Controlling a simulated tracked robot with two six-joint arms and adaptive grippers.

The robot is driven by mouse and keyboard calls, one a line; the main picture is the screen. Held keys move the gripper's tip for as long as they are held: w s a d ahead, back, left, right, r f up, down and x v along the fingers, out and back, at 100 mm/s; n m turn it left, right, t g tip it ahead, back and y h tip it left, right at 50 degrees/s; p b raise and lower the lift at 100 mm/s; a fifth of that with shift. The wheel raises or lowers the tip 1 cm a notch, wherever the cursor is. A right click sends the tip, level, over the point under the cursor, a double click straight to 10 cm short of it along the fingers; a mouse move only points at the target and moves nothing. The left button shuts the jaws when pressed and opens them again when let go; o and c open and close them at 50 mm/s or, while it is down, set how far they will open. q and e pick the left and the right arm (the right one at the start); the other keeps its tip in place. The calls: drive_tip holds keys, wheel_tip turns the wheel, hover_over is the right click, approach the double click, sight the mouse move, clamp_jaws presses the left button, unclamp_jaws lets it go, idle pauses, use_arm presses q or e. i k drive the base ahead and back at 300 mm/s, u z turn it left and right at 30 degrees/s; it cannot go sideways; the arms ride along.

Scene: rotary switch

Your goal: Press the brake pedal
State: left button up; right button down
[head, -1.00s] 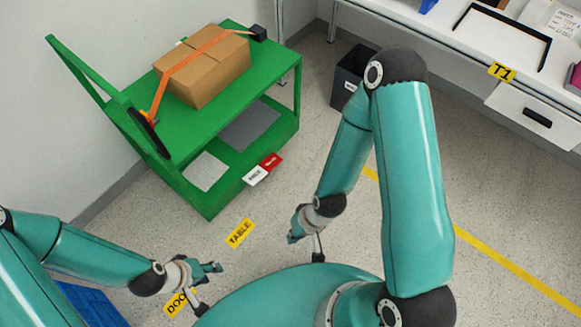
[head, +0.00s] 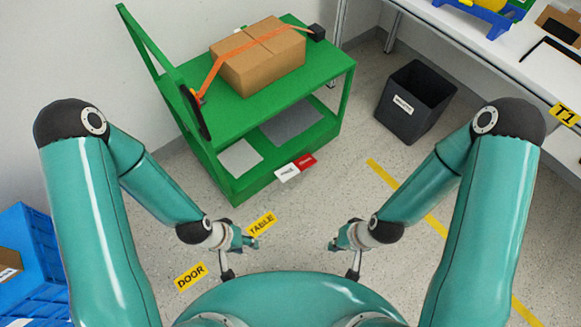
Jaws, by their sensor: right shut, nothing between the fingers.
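The brake pedal is the small red and white part (head: 295,168) low on the near side of the green cart (head: 340,92); its left half is white and its right half red, both with lettering too small to read. My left gripper (head: 252,243) is in front of the cart, above the floor near the TABLE label, apart from the pedal; whether its fingers are open is unclear. My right gripper (head: 333,245) is shut and empty, to the right of the left one and below the pedal in the picture, touching nothing.
A cardboard box (head: 258,58) is strapped on the cart's top. A black bin (head: 415,100) stands right of the cart, below a white workbench (head: 480,45). Blue crates (head: 30,255) are at the far left. Yellow floor labels TABLE (head: 262,224) and DOOR (head: 191,275) lie on open floor.

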sight(298, 166)
drive_tip(key=z, duration=1.75)
drive_tip(key=i, duration=0.15)
drive_tip(key=u, duration=3.5)
drive_tip(key=k, duration=0.9)
drive_tip(key=z, duration=0.55)
drive_tip(key=i, duration=1)
drive_tip(key=z, duration=0.05)
